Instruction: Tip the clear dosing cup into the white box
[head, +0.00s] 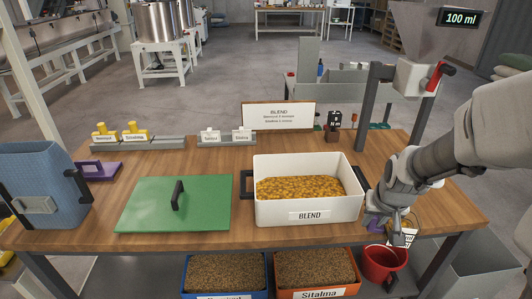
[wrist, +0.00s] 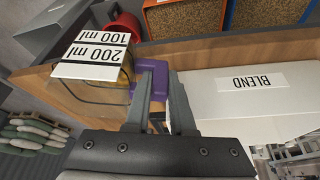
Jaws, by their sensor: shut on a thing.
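The clear dosing cup (wrist: 92,92) has a purple handle (wrist: 156,86) and a white label reading 100 ml and 200 ml. My gripper (wrist: 163,80) is shut on that handle. A yellowish tint shows inside the cup, but I cannot tell how much it holds. In the head view, my gripper (head: 384,218) and the cup (head: 405,234) are right of the white box, near the table's front edge; my gripper partly hides the cup. The white box (head: 309,207), labelled BLEND, stands on the table with orange-yellow grains inside. It also shows in the wrist view (wrist: 250,103).
A green lid (head: 150,205) lies left of the box. A red bucket (head: 382,264) is below the table edge, beside bins of brown grain. A dispenser with a red lever (head: 437,76) and a 100 ml display stands behind at right.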

